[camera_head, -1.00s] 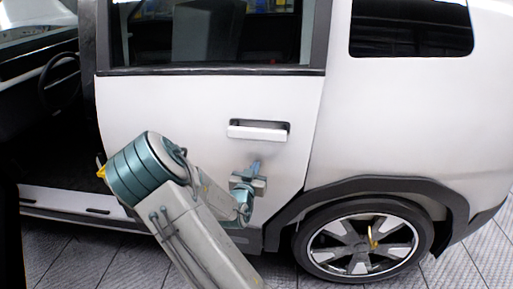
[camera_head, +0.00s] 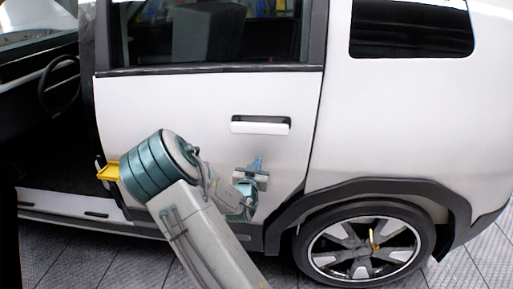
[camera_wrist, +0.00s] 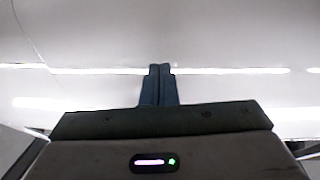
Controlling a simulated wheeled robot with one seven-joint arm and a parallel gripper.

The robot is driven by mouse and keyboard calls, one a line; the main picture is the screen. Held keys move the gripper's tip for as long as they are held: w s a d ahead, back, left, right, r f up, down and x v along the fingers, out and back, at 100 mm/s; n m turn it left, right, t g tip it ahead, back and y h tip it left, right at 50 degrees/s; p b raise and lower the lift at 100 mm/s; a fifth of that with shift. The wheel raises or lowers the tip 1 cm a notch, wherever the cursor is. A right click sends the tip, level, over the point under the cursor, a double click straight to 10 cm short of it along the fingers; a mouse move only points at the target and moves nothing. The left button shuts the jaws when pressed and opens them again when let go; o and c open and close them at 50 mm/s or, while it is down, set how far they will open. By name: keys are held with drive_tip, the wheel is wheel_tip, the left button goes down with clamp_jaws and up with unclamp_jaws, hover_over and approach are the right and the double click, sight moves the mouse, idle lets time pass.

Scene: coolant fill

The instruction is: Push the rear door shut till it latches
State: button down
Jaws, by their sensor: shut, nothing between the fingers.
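The rear door (camera_head: 190,105) is a white panel with a dark window and a recessed handle (camera_head: 260,125). It looks nearly flush with the body beside it; whether it is latched cannot be told. My gripper (camera_head: 257,163) is shut and empty, below the handle on the lower right part of the door. In the wrist view, the closed fingertips (camera_wrist: 160,69) point at the white door surface (camera_wrist: 220,40) and appear at or very near it. Actual contact is hard to tell.
The rear wheel (camera_head: 365,248) and dark arch are right of my gripper. The front doorway at left is open, showing the steering wheel (camera_head: 59,82). A yellow piece (camera_head: 108,172) shows beside my arm. Tiled floor (camera_head: 120,265) lies below the car.

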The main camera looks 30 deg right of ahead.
drive_tip(key=shift+w+d+b, duration=0.3)
drive_tip(key=shift+w+d, duration=0.15)
drive_tip(key=shift+w, duration=0.05)
drive_tip(key=shift+w+d, duration=0.1)
drive_tip(key=b+v, duration=0.2)
drive_tip(key=v, duration=0.6)
drive_tip(key=shift+s+n+t+y, duration=0.3)
drive_tip(key=shift+s+y, duration=0.1)
idle(0.6)
idle(0.4)
